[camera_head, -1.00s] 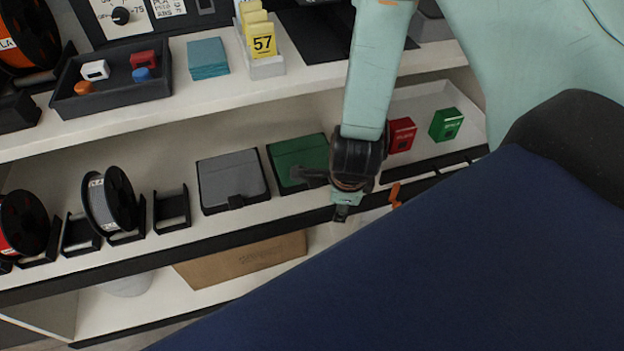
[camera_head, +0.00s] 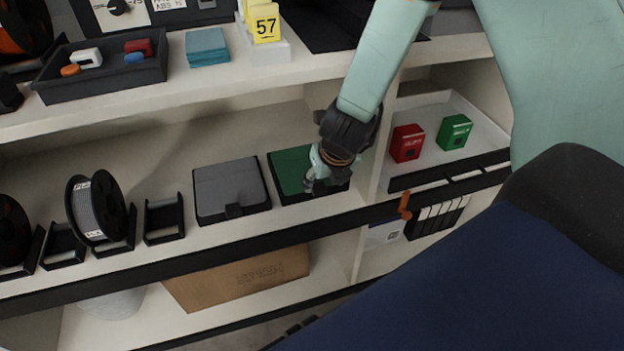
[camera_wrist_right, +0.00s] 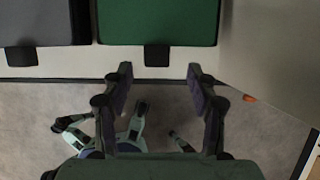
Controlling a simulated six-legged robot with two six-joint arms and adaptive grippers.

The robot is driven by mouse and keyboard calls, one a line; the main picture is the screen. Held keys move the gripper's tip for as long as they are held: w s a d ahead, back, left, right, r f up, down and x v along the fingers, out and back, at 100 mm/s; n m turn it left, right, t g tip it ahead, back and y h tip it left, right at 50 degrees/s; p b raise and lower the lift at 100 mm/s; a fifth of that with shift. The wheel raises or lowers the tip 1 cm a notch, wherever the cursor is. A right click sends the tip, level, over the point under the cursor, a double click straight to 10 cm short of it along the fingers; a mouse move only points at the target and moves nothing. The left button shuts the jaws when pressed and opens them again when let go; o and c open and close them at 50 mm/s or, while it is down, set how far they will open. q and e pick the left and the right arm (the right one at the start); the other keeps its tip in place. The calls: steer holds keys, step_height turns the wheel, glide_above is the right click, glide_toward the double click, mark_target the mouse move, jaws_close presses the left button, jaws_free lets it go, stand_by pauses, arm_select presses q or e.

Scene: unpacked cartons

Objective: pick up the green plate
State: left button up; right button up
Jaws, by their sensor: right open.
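The green plate (camera_head: 288,166) lies flat with a dark edge and a dark front tab on the middle shelf, right of a grey plate (camera_head: 226,188). It also shows at the top of the right wrist view (camera_wrist_right: 158,20), with its black tab (camera_wrist_right: 157,55) toward me. My right gripper (camera_head: 313,184) is over its front right part in the head view and hides some of it. In the right wrist view my right gripper (camera_wrist_right: 160,78) is open and empty, its fingers either side of the tab's line and short of it. My left gripper is not in view.
A shelf divider (camera_head: 376,165) stands close on the right, with red (camera_head: 407,143) and green boxes (camera_head: 454,132) in a tray beyond it. An upper shelf (camera_head: 200,85) overhangs. Spool holders stand at left. A cardboard box (camera_head: 240,275) is below.

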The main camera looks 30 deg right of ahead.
mark_target(320, 189)
steer(key=x, duration=0.1)
steer(key=b+x, duration=0.1)
steer(key=shift+w+a+f, duration=0.1)
steer(key=shift+a+f, duration=0.15)
steer(key=shift+f, duration=0.1)
steer(key=shift+w+d+f+b, duration=0.1)
steer(key=shift+w+f+b, duration=0.2)
steer(key=shift+f, duration=0.15)
steer(key=shift+s+r, duration=0.1)
steer(key=c, duration=0.3)
jaws_close()
